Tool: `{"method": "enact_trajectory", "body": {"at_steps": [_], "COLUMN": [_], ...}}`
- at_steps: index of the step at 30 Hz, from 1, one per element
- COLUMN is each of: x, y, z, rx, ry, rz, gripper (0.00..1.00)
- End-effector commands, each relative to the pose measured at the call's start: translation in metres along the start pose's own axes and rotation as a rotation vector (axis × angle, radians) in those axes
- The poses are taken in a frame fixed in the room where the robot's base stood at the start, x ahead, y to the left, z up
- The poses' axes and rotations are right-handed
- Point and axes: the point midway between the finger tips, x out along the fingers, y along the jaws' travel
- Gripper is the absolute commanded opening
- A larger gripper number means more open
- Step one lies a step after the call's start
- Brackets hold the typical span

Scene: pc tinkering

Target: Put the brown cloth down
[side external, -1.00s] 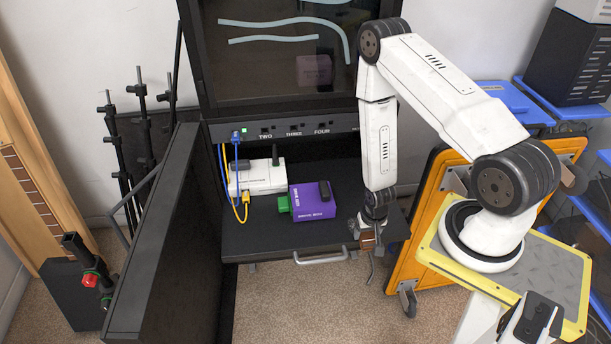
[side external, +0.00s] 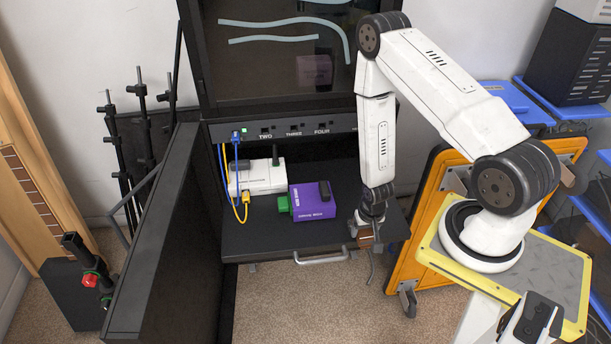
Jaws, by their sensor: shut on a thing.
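My gripper (side external: 368,226) points down at the front right of the black pull-out shelf (side external: 270,239). It is shut on the brown cloth (side external: 366,237), which shows as a small brown patch at the fingertips. The cloth is at the shelf's front right part. I cannot tell whether it touches the shelf. Part of the cloth is hidden by the gripper.
A purple box (side external: 312,203) with a green plug (side external: 283,204) sits left of my gripper. A white router (side external: 259,178) with blue and yellow cables stands behind it to the left. A metal handle (side external: 322,259) runs along the shelf's front edge. An orange cart (side external: 402,275) stands at the right.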

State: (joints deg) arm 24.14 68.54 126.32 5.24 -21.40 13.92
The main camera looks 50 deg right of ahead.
Motion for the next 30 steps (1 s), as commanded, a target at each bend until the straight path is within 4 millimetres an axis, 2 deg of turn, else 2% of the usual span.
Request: {"method": "enact_trajectory", "body": {"at_steps": [8,14,21,25,30], "x": [-0.021,-0.047,-0.082,-0.096,-0.107], "y": [-0.046,-0.097,-0.152,-0.172,-0.186], "z": [-0.014,-0.018,-0.012,-0.007,-0.003], "rx": [-0.170,-0.363,-0.588,-0.675,-0.735], "ry": [-0.002,-0.008,-0.008,-0.005,-0.003], "rz": [-0.041,-0.071,-0.086,-0.086,-0.084], "gripper": [0.00,0.00,0.00,0.00,0.00]}}
